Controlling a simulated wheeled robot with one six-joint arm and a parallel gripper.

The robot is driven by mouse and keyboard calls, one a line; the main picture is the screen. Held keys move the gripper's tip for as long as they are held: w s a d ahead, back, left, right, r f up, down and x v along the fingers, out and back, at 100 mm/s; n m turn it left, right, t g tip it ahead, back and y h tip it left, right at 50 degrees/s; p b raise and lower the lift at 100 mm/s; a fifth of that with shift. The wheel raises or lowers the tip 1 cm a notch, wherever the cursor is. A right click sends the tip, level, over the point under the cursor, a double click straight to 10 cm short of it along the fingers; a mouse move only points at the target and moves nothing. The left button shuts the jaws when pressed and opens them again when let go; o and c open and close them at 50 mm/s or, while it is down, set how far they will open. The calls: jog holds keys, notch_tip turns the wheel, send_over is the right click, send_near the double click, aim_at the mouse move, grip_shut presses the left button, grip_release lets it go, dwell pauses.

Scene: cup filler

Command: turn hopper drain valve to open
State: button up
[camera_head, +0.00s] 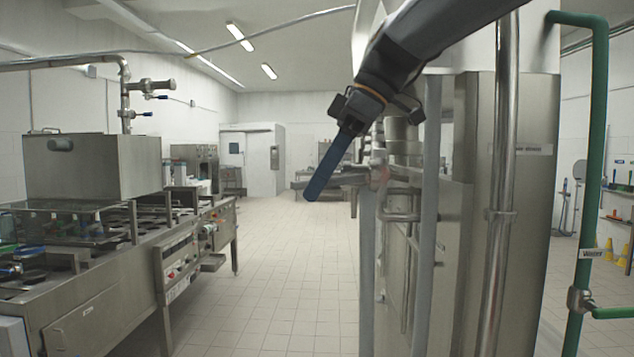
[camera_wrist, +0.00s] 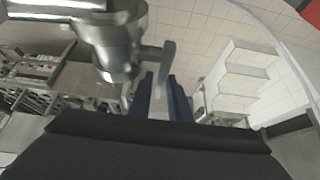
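In the wrist view a steel valve (camera_wrist: 112,48) hangs at the upper left, with a flat grey lever handle (camera_wrist: 167,58) on its right side. My gripper (camera_wrist: 160,82) has two blue fingers standing apart. The handle's lower end shows in the gap between the fingers, with no clear contact on either side. In the head view my gripper (camera_head: 309,194) points down and to the left, beside steel fittings (camera_head: 377,150) on the right-hand machine. The valve is partly hidden there, and its turn position is unclear.
A steel cabinet with pipes (camera_head: 500,190) and a green pipe (camera_head: 597,140) stand close on the right. A long steel machine (camera_head: 120,290) with a box-shaped tank (camera_head: 92,168) and blue-handled taps (camera_head: 143,114) lines the left. The tiled aisle (camera_head: 280,270) between is clear.

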aim_at(337, 177)
jog(key=shift+s+a+r+p+v, duration=0.15)
jog(key=shift+p+v, duration=0.6)
jog(key=shift+v, duration=0.5)
jog(key=shift+a+r+p+v, duration=0.1)
jog(key=shift+a+p+v, duration=0.1)
jog(key=shift+p+v, duration=0.85)
jog(key=shift+s+a+r+p+v, duration=0.15)
jog(key=shift+p+v, duration=0.35)
jog(key=shift+v, duration=1)
jog(key=shift+f, duration=0.1)
